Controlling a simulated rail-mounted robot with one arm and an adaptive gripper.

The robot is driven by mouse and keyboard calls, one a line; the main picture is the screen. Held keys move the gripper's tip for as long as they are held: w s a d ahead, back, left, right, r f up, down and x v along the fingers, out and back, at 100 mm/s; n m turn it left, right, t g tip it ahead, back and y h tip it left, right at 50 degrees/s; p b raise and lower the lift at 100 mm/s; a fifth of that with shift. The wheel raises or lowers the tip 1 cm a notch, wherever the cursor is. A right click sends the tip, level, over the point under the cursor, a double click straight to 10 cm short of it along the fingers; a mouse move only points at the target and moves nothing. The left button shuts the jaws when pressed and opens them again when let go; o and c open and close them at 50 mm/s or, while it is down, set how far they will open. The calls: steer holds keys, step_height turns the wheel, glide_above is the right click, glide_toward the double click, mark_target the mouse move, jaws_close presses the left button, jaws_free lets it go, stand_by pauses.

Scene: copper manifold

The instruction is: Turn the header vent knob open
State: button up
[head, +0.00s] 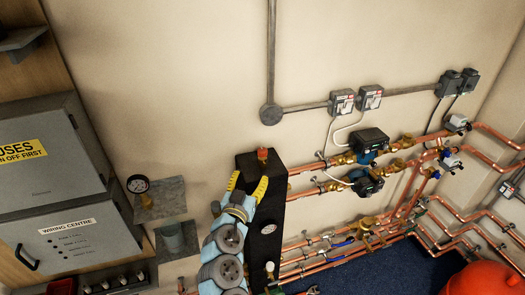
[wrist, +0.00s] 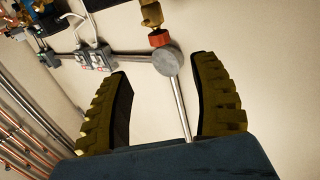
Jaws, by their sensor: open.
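The header vent knob is a small red cap (head: 263,153) on a brass fitting at the top of a dark upright panel (head: 246,165) in the head view. In the wrist view the red knob (wrist: 159,38) and its brass fitting (wrist: 151,13) show at the top, beyond my fingertips. My gripper (head: 249,178) has thick yellow ridged fingers and is just below the knob in the head picture. In the wrist view my gripper (wrist: 162,68) is open, with nothing between its fingers. The knob lies apart from both fingers.
A round grey conduit box (head: 270,116) is on the wall behind the knob. Copper pipes (head: 410,155) with pumps (head: 370,140) run right. The wall above the knob is mostly clear.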

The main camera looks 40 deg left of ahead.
mark_target(261, 155)
steer(key=shift+p+x, duration=1.2)
steer(key=shift+x, duration=5.1)
jaws_close()
